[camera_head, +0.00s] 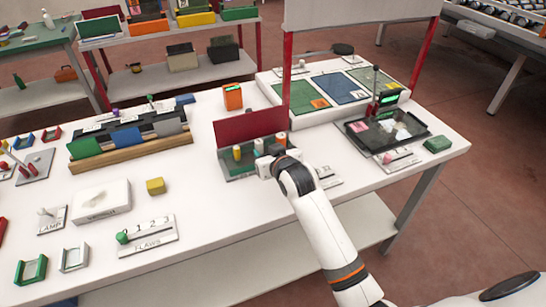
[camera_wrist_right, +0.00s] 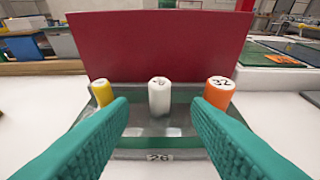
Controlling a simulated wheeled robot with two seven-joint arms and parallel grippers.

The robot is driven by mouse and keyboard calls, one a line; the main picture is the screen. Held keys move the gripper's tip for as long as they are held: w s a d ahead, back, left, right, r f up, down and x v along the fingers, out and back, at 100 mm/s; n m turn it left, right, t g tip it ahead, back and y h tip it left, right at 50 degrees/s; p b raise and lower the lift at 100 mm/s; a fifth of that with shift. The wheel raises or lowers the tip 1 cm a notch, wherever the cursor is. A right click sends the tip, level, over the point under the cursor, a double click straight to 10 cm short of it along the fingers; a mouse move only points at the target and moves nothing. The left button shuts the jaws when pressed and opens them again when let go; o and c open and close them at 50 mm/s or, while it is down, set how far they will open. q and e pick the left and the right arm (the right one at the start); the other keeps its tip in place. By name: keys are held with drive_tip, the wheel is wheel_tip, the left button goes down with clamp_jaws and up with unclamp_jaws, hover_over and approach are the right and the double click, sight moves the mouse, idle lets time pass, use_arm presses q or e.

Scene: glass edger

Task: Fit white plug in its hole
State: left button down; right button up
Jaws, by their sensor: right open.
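The white plug (camera_wrist_right: 159,97) stands upright in the middle of a row on a grey holder (camera_wrist_right: 160,140), between a yellow plug (camera_wrist_right: 102,92) and an orange plug (camera_wrist_right: 220,92). The white plug also shows in the head view (camera_head: 258,146). My right gripper (camera_wrist_right: 160,112) is open, its two teal fingers spread to either side of the white plug's line and not touching it. In the head view the right gripper (camera_head: 266,165) is at the front of the holder. No empty hole for the plug can be made out. My left gripper is not in view.
A red upright panel (camera_wrist_right: 160,45) stands right behind the plugs. In the head view, an orange device (camera_head: 233,97) stands behind it, a black tray (camera_head: 388,130) lies to the right, and a yellow block (camera_head: 155,186) lies left. The white table between block and holder is clear.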

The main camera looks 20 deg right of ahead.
drive_tip(key=shift+v, duration=2.25)
